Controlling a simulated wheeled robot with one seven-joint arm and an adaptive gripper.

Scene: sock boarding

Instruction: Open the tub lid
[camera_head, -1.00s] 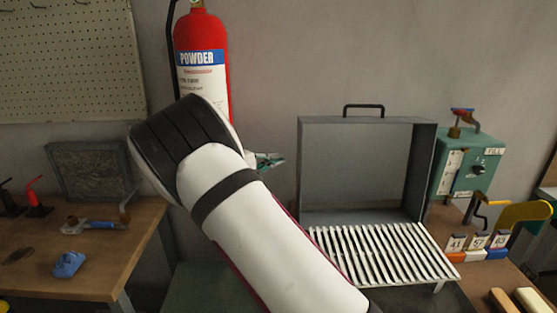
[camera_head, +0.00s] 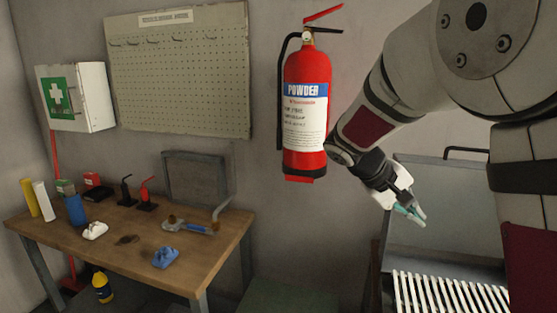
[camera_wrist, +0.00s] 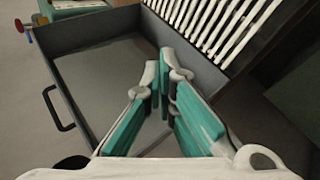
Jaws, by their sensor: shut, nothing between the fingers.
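The tub's grey lid (camera_head: 445,232) stands raised behind the white slatted rack (camera_head: 440,292), its hollow inner side facing me. Its black handle (camera_head: 467,150) is on the top edge. My gripper (camera_head: 412,214) is shut and empty, with teal fingers, in front of the lid's left part in the head view. In the wrist view the fingers (camera_wrist: 165,85) show against the lid's inside, with the lid's handle (camera_wrist: 58,110) at left and the rack (camera_wrist: 215,22) above. I cannot tell whether the fingers touch the lid. My arm hides the lid's right part.
A red fire extinguisher (camera_head: 305,110) hangs on the wall left of my arm. A wooden table (camera_head: 130,240) at left carries several small items, including a blue piece (camera_head: 165,257). A pegboard (camera_head: 180,75) and a first-aid box (camera_head: 75,97) are on the wall.

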